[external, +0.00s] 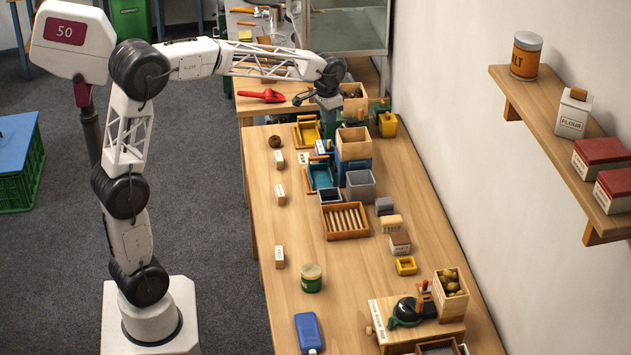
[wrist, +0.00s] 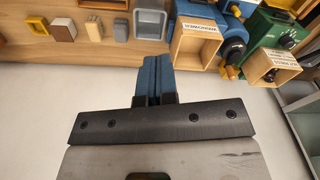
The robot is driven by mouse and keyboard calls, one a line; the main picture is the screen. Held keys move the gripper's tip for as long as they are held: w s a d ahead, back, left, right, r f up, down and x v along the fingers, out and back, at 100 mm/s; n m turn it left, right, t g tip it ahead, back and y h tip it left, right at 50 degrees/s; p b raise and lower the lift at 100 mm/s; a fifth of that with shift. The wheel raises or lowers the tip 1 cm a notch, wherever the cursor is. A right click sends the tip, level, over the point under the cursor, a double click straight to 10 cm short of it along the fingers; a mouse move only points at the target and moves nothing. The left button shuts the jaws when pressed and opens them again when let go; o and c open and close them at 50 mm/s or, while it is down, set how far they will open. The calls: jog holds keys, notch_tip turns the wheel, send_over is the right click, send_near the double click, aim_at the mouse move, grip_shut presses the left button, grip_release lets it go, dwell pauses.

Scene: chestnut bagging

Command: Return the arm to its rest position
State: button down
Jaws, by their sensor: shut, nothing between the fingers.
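My arm reaches from its white base across to the far part of the long wooden table in the external view. My gripper (external: 328,104) hangs above the table there, near the wooden-topped blue machine (external: 353,166). In the wrist view my gripper's blue fingers (wrist: 157,65) are pressed together with nothing between them. The blue machine's wooden hopper (wrist: 196,42) is to the right of the fingers, apart from them. A green machine with a wooden box (wrist: 271,66) is farther right in the wrist view.
A grey bin (external: 361,186), a slatted tray (external: 345,222) and small blocks stand on the table. Nearer are a green jar (external: 311,278), a blue bottle (external: 308,332) and a crate of round brown items (external: 451,294). A wall shelf (external: 558,140) is at right. The table's left front is mostly clear.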

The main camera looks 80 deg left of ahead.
jog(key=s+d+m, duration=0.1)
jog(key=s+d, duration=0.7)
jog(key=d, duration=0.3)
jog(key=s+d+m, duration=0.1)
jog(key=s+d, duration=0.7)
jog(key=d, duration=0.3)
jog(key=s+d+f+m, duration=0.1)
jog(key=s+d+f, duration=0.2)
jog(key=s, duration=0.6)
jog(key=s+d+f+t, duration=0.1)
jog(key=s+d+f, duration=0.2)
jog(key=s+d, duration=0.5)
jog(key=shift+s+d+f+m+t+h, duration=0.15)
jog(key=shift+s+d+m+t+h, duration=0.2)
jog(key=shift+s, duration=0.55)
